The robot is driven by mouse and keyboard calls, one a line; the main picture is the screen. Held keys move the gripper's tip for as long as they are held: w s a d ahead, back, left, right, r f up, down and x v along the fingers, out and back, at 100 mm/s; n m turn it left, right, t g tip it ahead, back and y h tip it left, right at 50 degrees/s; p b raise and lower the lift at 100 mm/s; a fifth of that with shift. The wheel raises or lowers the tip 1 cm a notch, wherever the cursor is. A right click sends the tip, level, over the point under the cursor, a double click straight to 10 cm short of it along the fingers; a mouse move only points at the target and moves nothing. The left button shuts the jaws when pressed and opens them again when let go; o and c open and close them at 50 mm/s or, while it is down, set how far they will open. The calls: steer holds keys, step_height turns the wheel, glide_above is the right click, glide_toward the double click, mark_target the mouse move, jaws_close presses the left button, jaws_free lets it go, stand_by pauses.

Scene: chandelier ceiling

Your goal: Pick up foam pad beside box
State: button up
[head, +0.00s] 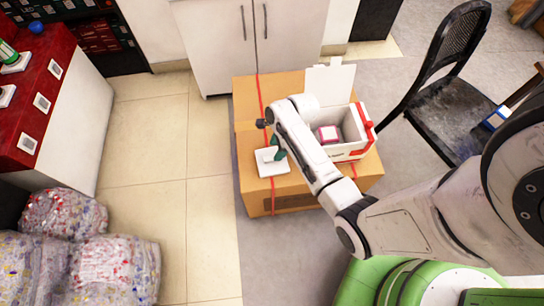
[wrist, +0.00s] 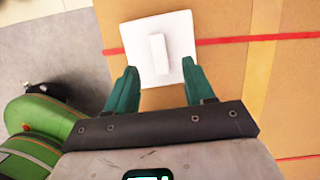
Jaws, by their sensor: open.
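A white foam pad (head: 268,167), square with a raised bar on top, lies flat on the top of a large cardboard carton (head: 250,196). It also shows in the wrist view (wrist: 177,28), between and just beyond my fingertips. An open white box (head: 348,151) with red trim stands to the right of the pad on the same carton. A small pink-and-white item (head: 328,134) lies inside it. My gripper (head: 279,153) is open and empty over the pad; its two green fingers (wrist: 160,78) straddle the pad's near part. Whether they touch the pad cannot be told.
A red strap (wrist: 250,39) crosses the carton. A black chair (head: 450,105) stands at the right, and white cabinets (head: 225,45) at the back. Wrapped bales (head: 110,270) lie at the lower left, below a red-topped counter (head: 45,85). Floor left of the carton is clear.

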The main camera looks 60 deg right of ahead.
mark_target(272, 157)
steer(key=b+x, duration=0.2)
steer(key=x, duration=0.3)
steer(key=shift+s+f, duration=0.1)
steer(key=shift+f, duration=0.05)
steer(key=shift+c, duration=0.5)
jaws_close()
